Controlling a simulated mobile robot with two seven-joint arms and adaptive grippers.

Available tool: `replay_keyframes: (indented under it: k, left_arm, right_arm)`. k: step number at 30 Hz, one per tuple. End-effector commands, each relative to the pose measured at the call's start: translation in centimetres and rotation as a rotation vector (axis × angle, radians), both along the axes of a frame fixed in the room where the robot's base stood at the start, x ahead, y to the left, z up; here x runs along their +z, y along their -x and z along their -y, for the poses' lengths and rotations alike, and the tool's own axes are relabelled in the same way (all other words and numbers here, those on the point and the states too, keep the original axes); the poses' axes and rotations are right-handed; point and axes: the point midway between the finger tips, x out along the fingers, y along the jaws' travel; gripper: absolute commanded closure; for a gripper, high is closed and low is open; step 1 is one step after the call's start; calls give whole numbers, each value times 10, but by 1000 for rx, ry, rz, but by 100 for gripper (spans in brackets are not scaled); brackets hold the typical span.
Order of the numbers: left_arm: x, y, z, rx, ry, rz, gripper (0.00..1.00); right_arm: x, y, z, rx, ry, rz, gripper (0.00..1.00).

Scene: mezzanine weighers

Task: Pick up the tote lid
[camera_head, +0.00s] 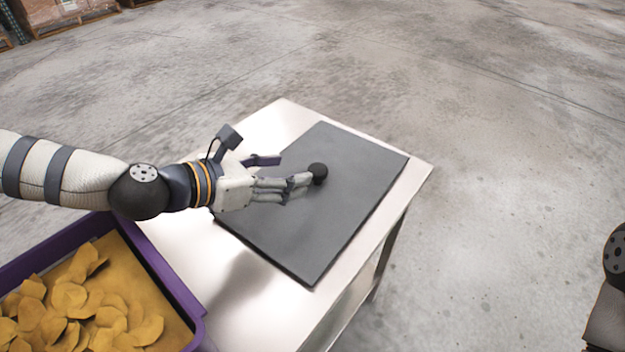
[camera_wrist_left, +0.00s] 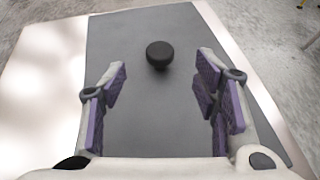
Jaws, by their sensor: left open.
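The tote lid (camera_head: 330,225) is a flat dark grey panel with a round black knob (camera_head: 318,172) near its middle. It lies flat on a pale metal table (camera_head: 190,240). My left gripper (camera_head: 290,172) reaches in from the left over the lid, its fingertips close to the knob. In the left wrist view the lid (camera_wrist_left: 150,110) fills the middle, and the knob (camera_wrist_left: 159,54) stands just beyond the gap between the open, empty fingers (camera_wrist_left: 163,88). Contact with the knob cannot be told. My right gripper does not show.
A purple tote (camera_head: 165,275) full of yellow-orange chip-like pieces (camera_head: 85,305) stands at the lower left, beside the lid. Open concrete floor (camera_head: 500,150) lies behind and right of the table. A dark part of my right arm (camera_head: 615,260) shows at the right edge.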

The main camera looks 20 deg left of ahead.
Motion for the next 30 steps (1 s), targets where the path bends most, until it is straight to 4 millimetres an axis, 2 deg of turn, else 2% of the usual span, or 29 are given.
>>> replay_keyframes:
  k: [1, 6, 15, 22, 23, 30]
  left_arm:
    - [-15, -7, 5, -3, -4, -13, 44]
    - [-21, -26, 16, 0, -2, -7, 44]
    - [-43, -67, 40, 1, -2, -6, 44]
    - [-42, -69, 42, 2, 1, -3, 44]
    - [-42, -69, 42, 2, 0, -3, 47]
    - [-42, -69, 41, 2, 0, -3, 100]
  right_arm:
    - [-7, 7, 0, 0, 0, -22, 77]
    - [-11, 10, 0, 1, 0, -33, 77]
    - [-19, 17, 0, 2, 0, -56, 77]
    - [-19, 17, 0, 2, 0, -55, 77]
    - [-19, 17, 0, 2, 0, -55, 77]
    - [-19, 17, 0, 2, 0, -55, 77]
